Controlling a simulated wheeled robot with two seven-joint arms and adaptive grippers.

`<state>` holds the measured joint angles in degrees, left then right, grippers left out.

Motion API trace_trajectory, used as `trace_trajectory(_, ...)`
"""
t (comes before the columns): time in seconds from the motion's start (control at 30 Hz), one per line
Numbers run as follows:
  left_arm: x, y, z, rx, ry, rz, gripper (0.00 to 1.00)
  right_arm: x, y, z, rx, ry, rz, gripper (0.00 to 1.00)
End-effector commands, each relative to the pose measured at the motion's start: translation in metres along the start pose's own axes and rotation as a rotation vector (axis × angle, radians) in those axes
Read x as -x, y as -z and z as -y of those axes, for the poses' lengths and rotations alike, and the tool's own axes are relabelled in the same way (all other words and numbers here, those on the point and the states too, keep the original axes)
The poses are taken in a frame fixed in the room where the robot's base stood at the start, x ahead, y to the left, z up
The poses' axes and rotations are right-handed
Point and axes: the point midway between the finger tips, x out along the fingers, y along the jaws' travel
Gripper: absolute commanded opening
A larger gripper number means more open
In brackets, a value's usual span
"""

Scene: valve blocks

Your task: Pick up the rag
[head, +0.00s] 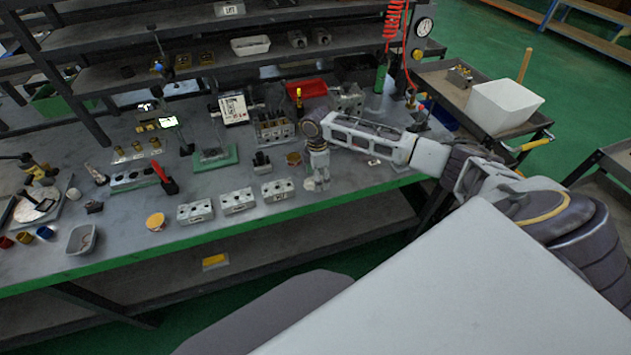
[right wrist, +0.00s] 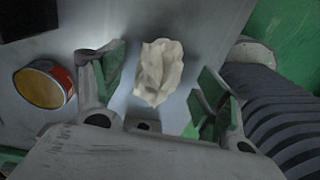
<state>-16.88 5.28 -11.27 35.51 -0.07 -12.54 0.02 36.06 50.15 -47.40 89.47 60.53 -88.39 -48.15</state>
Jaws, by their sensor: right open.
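The rag (right wrist: 158,73) is a crumpled cream-white cloth lying on the grey bench top. In the right wrist view it sits between the green-padded fingers of my right gripper (right wrist: 160,88), which is open, with a visible gap on each side of the cloth. In the head view my right gripper (head: 318,180) points down at the bench near its front edge, and a pale bit of the rag (head: 309,184) shows beside the fingers. The rest of the rag is hidden there. My left gripper is not in view.
A red tin with a yellow-orange top (right wrist: 43,86) stands left of the gripper; it also shows in the head view (head: 294,159). Metal valve blocks (head: 278,190) line the front of the bench (head: 340,195) to the left. A white bin (head: 503,105) stands on a cart at right.

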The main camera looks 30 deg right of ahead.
Motion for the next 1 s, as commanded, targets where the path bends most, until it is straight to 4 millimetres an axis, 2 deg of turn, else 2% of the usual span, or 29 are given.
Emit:
trace_trajectory(0.53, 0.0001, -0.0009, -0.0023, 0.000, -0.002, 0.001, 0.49, -0.0049, 0.0000, 0.0001, 0.001, 0.000, 0.000, 0.74)
trace_trajectory(0.9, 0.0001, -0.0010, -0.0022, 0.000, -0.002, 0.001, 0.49, -0.0048, -0.0001, 0.0001, 0.001, 0.000, 0.000, 0.29)
trace_trajectory(1.0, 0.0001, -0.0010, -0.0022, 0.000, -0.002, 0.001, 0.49, -0.0047, 0.0000, 0.0001, 0.001, -0.001, 0.000, 0.25)
